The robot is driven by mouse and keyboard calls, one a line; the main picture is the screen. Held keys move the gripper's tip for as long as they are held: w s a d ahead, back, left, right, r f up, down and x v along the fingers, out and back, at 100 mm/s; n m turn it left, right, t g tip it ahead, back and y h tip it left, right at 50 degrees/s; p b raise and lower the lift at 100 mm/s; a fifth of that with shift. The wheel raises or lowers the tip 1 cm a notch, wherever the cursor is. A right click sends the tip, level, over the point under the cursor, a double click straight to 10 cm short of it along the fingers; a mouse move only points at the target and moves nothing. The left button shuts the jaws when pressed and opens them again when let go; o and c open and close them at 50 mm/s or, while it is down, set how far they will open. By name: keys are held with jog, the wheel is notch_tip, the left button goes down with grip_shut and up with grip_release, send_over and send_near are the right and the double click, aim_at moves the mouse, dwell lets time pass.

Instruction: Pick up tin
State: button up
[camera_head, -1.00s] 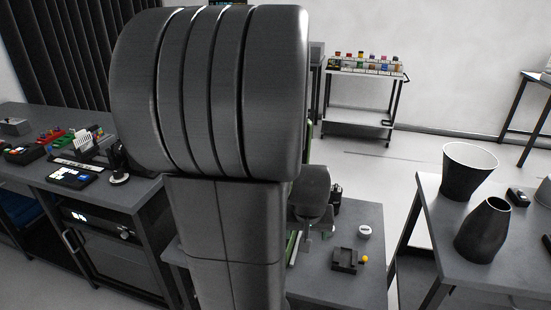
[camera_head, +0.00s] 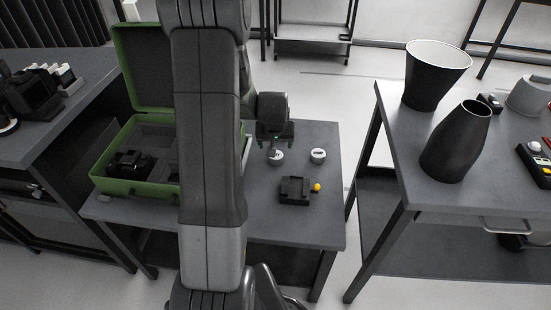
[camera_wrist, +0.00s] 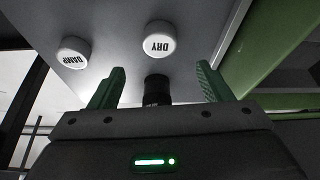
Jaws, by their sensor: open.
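Two small white round tins stand on the grey table. The one marked DRY (camera_wrist: 159,39) is nearer the green case, and it also shows in the head view (camera_head: 276,157). The one marked DAMP (camera_wrist: 73,52) is farther from the case and also shows in the head view (camera_head: 318,155). My gripper (camera_wrist: 158,84) is open, its green fingers spread apart, with DRY ahead of the gap between them. In the head view it is above and close to DRY, partly hiding it. A dark cylinder (camera_wrist: 157,90) shows between the fingers; I cannot tell what it is.
The open green case (camera_head: 110,165) stands left of the tins, partly hidden by my arm. A black block with a yellow knob (camera_head: 296,190) lies in front of the tins. Black vases (camera_head: 455,140) stand on the right table. Free tabletop lies around DAMP.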

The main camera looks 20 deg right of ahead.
aim_at(276, 158)
jog(key=shift+b+x, duration=0.3)
jog(key=shift+x, duration=3.85)
jog(key=shift+s, duration=0.1)
jog(key=shift+c, duration=0.4)
jog(key=c, duration=1)
